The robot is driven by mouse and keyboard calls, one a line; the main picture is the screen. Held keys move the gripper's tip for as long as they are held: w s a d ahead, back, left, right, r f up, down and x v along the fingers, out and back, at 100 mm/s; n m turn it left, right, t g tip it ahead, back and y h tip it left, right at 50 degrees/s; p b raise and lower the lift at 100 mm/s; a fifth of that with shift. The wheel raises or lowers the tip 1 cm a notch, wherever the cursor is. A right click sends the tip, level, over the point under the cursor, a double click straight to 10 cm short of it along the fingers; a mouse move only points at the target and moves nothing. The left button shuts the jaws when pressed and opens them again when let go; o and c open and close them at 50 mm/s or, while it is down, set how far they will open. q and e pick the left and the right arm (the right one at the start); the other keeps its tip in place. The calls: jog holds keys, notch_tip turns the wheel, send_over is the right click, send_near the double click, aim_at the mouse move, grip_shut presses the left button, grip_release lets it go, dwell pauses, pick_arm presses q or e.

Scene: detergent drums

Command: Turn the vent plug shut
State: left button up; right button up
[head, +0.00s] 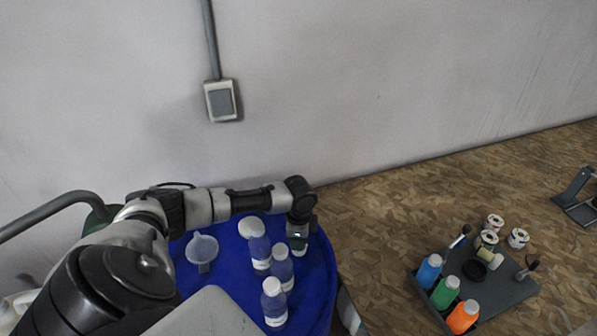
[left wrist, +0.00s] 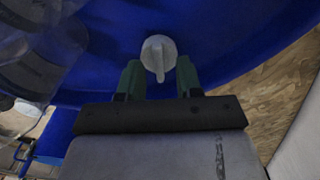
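The vent plug (left wrist: 158,47) is a pale round knob with a raised ridge, set in the blue drum top (left wrist: 225,30), in the left wrist view. Its ridge points almost straight toward my gripper. My left gripper (left wrist: 159,70) is open, with one green finger on each side of the ridge's near end. Gaps show between the fingers and the ridge. In the head view my left gripper (head: 299,236) points down over the right part of the blue drum top (head: 318,285) and hides the plug there. My right gripper is in neither view.
Several white-capped clear bottles (head: 274,305) and a funnel (head: 202,250) stand on the drum top, left of my gripper. A grey tray (head: 505,292) with coloured bottles lies at the right. A wall (head: 400,90) rises behind.

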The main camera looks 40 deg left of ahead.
pick_arm(q)
jog(key=shift+d+f, duration=0.1)
jog(key=shift+f, duration=0.45)
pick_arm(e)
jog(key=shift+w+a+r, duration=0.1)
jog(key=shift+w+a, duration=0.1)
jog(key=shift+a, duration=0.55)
pick_arm(q)
grip_shut()
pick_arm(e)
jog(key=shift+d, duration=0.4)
